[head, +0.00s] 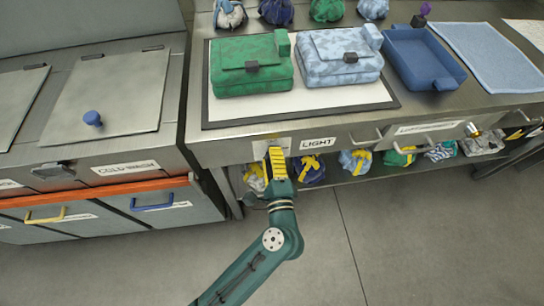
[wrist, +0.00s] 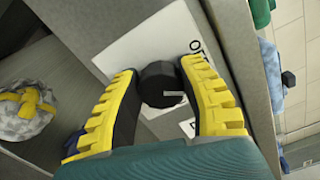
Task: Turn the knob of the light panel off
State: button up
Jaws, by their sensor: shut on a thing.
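The light panel (wrist: 143,45) is a white plate on the front face of the steel counter, and it also shows in the head view (head: 257,149). The LIGHT label (head: 318,143) is to its right in the head view. A round black knob (wrist: 158,84) with a pale pointer line stands on the panel. My gripper (wrist: 160,85), with yellow ridged fingers, is shut on the knob, one finger on each side. In the head view my gripper (head: 276,155) reaches up to the panel and hides the knob.
Green (head: 250,65) and light blue (head: 340,58) sling bags lie on a white board on the counter above. A blue tray (head: 420,58) is at their right. Bundled bags sit on the shelf below. A cold wash unit (head: 100,100) stands at the left. Open floor lies in front.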

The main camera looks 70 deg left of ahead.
jog(key=n, duration=0.1)
jog(key=n+b, duration=0.1)
jog(key=n, duration=0.1)
jog(key=shift+f, duration=0.25)
jog(key=shift+n+b, duration=0.75)
jog(key=shift+n, duration=0.75)
jog(key=o, duration=1.2)
jog(key=shift+r, duration=0.1)
jog(key=d, duration=0.4)
jog(key=s+d, duration=0.1)
jog(key=d, duration=0.7)
jog(key=shift+s, duration=0.3)
